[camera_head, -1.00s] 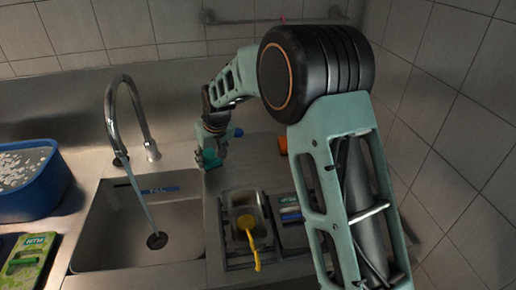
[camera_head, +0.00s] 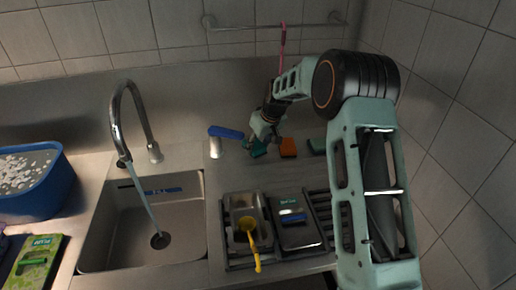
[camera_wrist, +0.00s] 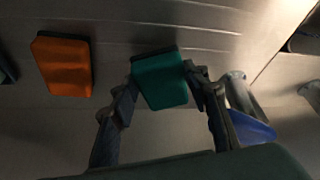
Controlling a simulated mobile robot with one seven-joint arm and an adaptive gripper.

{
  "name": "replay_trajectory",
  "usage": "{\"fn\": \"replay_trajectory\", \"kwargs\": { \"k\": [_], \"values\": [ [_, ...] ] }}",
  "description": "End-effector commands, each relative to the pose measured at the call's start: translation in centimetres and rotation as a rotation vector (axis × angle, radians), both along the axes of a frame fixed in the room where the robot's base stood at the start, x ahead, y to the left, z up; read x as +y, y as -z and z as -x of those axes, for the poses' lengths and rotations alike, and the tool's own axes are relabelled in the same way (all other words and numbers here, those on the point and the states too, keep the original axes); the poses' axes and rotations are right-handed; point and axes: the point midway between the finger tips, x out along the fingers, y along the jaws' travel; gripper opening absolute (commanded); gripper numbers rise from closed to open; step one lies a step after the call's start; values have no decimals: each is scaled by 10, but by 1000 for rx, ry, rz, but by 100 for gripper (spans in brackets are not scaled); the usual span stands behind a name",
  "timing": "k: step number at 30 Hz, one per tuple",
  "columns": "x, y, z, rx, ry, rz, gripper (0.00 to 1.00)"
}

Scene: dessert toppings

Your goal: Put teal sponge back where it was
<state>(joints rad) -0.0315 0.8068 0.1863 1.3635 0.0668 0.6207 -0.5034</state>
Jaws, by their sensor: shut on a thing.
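The teal sponge (camera_wrist: 160,80) is between the two fingers of my gripper (camera_wrist: 158,88) in the wrist view. The fingers press on its left and right sides. In the head view my gripper (camera_head: 263,140) is at the back of the counter, right of the blue-handled tap fitting, with the teal sponge (camera_head: 258,149) at its tips. The sponge is at or just above the counter; I cannot tell whether it touches. An orange sponge (camera_head: 288,147) lies just to its right, and it shows left of my gripper in the wrist view (camera_wrist: 63,66).
A dark green sponge (camera_head: 317,145) lies right of the orange one. The blue-handled fitting (camera_head: 222,133) stands close on the left. The sink (camera_head: 145,225) has running water. A rack (camera_head: 275,250) holds a metal container with a yellow utensil (camera_head: 248,228) and a dark tray (camera_head: 298,222).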

Motion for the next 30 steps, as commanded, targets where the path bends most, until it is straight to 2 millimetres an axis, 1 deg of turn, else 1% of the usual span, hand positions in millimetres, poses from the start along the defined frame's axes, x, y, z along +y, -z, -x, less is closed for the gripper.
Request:
{"fn": "replay_trajectory", "kwargs": {
  "k": [1, 3, 11, 12, 16, 26, 30],
  "values": [
    [0, 9, 1, 6, 0, 0, 23],
    [0, 16, 1, 2, 0, 0, 23],
    [0, 19, 0, 1, 0, 1, 23],
    [0, 19, 0, 1, 0, 1, 45],
    [0, 19, 0, 1, 0, 1, 59],
    [0, 17, 1, 0, 0, 0, 60],
    [-3, 5, 3, -2, 2, 0, 60]
  ]
}}
